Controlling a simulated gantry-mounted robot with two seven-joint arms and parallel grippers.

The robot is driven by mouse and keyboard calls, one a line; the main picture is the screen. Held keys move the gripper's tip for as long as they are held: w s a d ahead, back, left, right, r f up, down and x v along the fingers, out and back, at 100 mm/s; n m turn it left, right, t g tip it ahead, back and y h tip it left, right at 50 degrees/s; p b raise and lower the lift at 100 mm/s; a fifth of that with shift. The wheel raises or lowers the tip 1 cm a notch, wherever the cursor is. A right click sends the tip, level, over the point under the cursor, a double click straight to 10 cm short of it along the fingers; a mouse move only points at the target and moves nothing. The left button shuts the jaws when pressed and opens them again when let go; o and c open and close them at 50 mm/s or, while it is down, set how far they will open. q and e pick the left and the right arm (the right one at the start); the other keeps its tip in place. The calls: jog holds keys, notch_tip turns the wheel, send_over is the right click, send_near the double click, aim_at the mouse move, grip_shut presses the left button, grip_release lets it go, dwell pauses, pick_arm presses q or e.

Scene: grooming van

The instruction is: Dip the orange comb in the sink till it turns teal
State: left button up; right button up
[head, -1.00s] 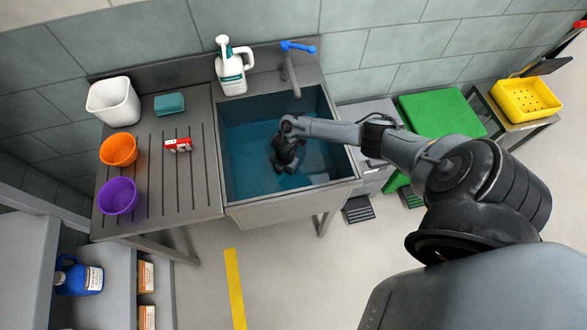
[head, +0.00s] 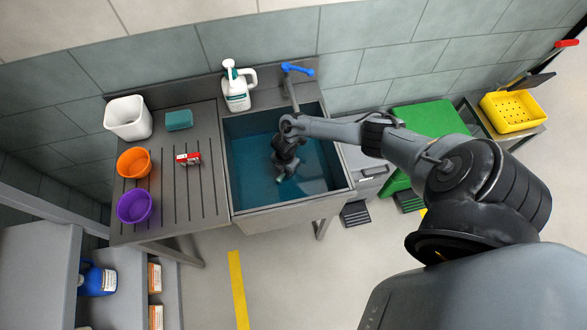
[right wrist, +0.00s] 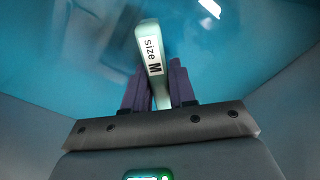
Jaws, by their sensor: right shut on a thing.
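The sink (head: 300,212) holds blue-teal liquid (head: 318,170). My right gripper (head: 282,172) reaches down inside the sink, near its middle. In the right wrist view my right gripper (right wrist: 158,88) is shut on the comb (right wrist: 152,62). The comb looks pale mint-teal, not orange, and has a white label reading "Size M". My left gripper is not in view.
A faucet (head: 291,92) with a blue lever and a white jug (head: 237,92) stand behind the sink. The drainboard (head: 205,205) at left holds a white bin (head: 128,118), teal sponge (head: 179,120), red-and-white box (head: 188,158), orange bowl (head: 134,163) and purple bowl (head: 135,206).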

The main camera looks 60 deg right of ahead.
notch_tip(320, 180, up, 20)
jog(key=p, duration=1.8)
jog(key=shift+f, duration=0.15)
